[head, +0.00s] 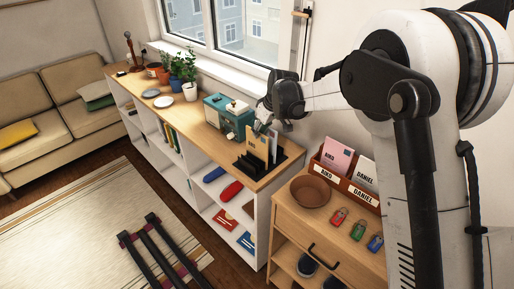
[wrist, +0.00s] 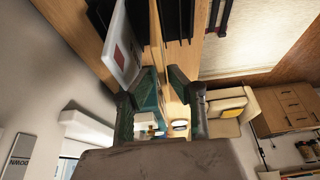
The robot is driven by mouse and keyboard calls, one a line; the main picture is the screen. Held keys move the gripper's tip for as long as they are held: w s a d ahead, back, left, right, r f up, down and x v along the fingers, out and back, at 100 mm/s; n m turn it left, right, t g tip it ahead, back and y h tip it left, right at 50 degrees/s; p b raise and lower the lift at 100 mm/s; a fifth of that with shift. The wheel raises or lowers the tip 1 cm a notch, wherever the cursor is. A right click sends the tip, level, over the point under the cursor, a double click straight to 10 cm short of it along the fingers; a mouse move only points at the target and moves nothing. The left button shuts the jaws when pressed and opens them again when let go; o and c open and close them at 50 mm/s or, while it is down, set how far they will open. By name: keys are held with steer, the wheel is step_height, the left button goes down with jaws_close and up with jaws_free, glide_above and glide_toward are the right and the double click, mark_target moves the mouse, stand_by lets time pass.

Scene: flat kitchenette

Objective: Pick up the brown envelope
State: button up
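The brown envelope (head: 257,146) stands upright in a black letter rack (head: 251,168) on the end of the long white shelf unit. A paler envelope or card stands just right of it in the rack; a white one with a red mark (wrist: 122,50) shows at upper left in the wrist view. My gripper (head: 267,124) is just above the top of the envelopes. In the wrist view its two fingers (wrist: 152,88) are spread with a gap between them, and I see nothing clamped there. I cannot clearly tell the brown envelope from the wood in that view.
A teal box-like appliance (head: 229,114) stands behind the rack, with potted plants (head: 188,77) farther along. At right, a lower wooden cabinet holds a brown bowl (head: 310,191), a letter box with named cards (head: 345,178) and several coloured padlock-like tags (head: 358,230). The window wall is close behind.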

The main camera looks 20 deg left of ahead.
mark_target(255, 141)
steer(key=shift+p+x, duration=0.75)
steer(key=shift+x, duration=2.3)
steer(key=shift+s, duration=0.15)
steer(key=shift+f+b, duration=0.25)
steer(key=shift+b, duration=0.3)
jaws_close()
